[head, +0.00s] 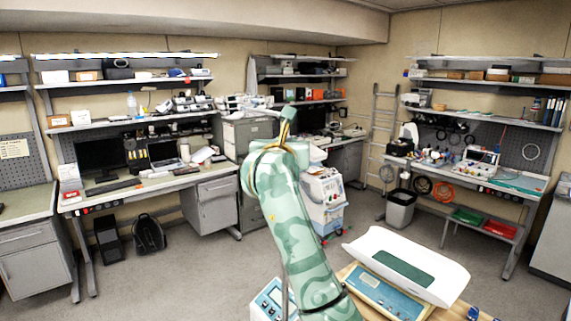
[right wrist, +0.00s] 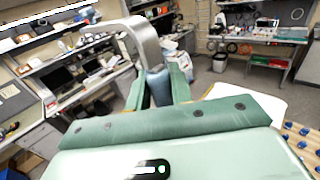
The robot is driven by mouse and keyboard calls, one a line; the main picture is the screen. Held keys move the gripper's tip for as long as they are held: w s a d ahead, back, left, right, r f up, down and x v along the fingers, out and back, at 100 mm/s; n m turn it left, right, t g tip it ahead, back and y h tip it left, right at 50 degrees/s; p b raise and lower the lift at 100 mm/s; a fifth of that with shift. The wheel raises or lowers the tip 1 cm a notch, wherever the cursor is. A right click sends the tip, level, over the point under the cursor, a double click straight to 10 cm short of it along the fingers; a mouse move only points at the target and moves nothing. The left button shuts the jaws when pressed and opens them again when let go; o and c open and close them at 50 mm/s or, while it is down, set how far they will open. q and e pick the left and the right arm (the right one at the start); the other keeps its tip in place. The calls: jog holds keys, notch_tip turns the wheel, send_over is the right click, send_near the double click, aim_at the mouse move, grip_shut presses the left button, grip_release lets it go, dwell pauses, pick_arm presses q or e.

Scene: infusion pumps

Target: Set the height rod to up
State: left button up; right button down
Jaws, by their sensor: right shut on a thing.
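My right arm rises through the middle of the head view and ends in the right gripper (head: 288,118), which is small there and partly hidden behind its own wrist. In the right wrist view, the green fingers of my right gripper (right wrist: 158,90) are shut on the height rod (right wrist: 145,42). The rod is a grey metal bar with a bent top, and its thicker blue-grey part sits between the fingers. The rod's lower end is hidden. I cannot make the rod out clearly in the head view. My left gripper is not in view.
A white scale tray with a green pad (head: 405,262) stands at the lower right. A blue-panelled device (head: 268,300) is left of my arm. A white wheeled machine (head: 325,200) stands behind it. Workbenches line the walls, and the floor at the left is open.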

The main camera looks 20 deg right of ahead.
jog(key=shift+r+p, duration=0.6)
jog(key=shift+r, duration=1.25)
jog(key=c, duration=1.3)
grip_release()
jog(key=shift+f, duration=0.15)
jog(key=shift+s+a+f, duration=0.1)
jog(key=shift+s+a, duration=0.05)
jog(key=shift+s, duration=0.1)
jog(key=b+v, duration=0.5)
jog(key=v, duration=1)
jog(key=shift+s+a+b, duration=0.15)
jog(key=shift+s+b, duration=0.15)
jog(key=shift+s, duration=0.05)
